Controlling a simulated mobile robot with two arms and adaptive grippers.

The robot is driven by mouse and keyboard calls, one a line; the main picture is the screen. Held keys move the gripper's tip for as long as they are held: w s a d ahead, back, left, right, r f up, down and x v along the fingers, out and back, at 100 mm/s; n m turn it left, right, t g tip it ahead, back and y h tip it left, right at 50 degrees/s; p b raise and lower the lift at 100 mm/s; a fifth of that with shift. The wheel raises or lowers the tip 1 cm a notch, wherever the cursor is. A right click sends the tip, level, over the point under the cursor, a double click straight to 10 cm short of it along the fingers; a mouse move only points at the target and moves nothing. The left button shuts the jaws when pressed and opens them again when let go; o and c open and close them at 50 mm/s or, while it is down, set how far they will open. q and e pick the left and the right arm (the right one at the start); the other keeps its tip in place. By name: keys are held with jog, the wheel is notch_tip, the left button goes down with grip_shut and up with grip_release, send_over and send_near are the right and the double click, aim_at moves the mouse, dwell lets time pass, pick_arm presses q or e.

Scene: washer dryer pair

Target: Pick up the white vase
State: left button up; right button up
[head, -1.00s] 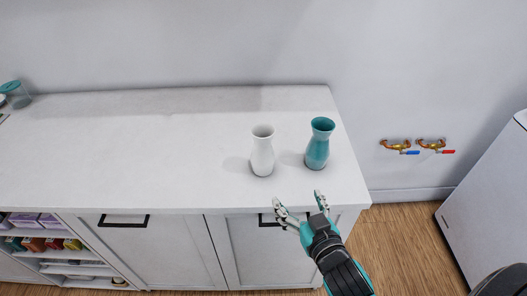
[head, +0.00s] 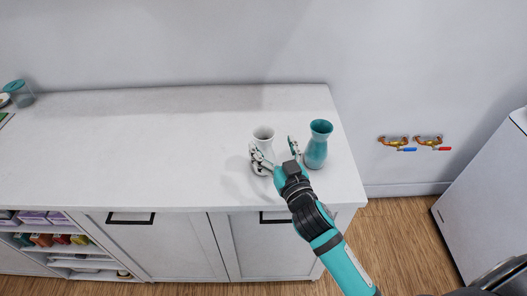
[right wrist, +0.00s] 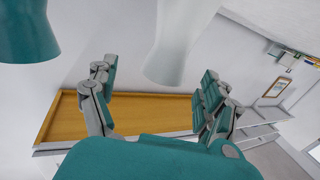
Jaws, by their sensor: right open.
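The white vase (head: 264,133) stands upright on the white cabinet top (head: 130,145), left of the teal vase (head: 317,150). My right gripper (head: 275,152) is open at the near side of the white vase. Its left finger covers part of the vase's lower body, and its right finger is in the gap between the two vases. In the right wrist view, the white vase (right wrist: 181,42) is ahead, between the spread fingers of the gripper (right wrist: 155,80). I cannot tell whether any finger touches it. My left gripper is not in view.
The teal vase also shows at the upper left of the right wrist view (right wrist: 27,32), close to the gripper. The cabinet top is clear to the left, up to a teal-lidded jar (head: 19,93). A white appliance (head: 485,180) stands at the right.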

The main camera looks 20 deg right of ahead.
aim_at(267, 140)
jog(key=shift+w+a+r, duration=0.1)
jog(key=shift+w+r, duration=0.15)
jog(key=shift+w, duration=0.15)
jog(key=w, duration=0.1)
jog(key=w+p, duration=0.2)
jog(key=shift+w+a+r, duration=0.25)
jog(key=shift+a, duration=0.15)
jog(key=shift+w+f, duration=0.1)
jog(key=shift+w, duration=0.35)
jog(key=shift+s, duration=0.1)
jog(key=shift+c, duration=1)
grip_shut()
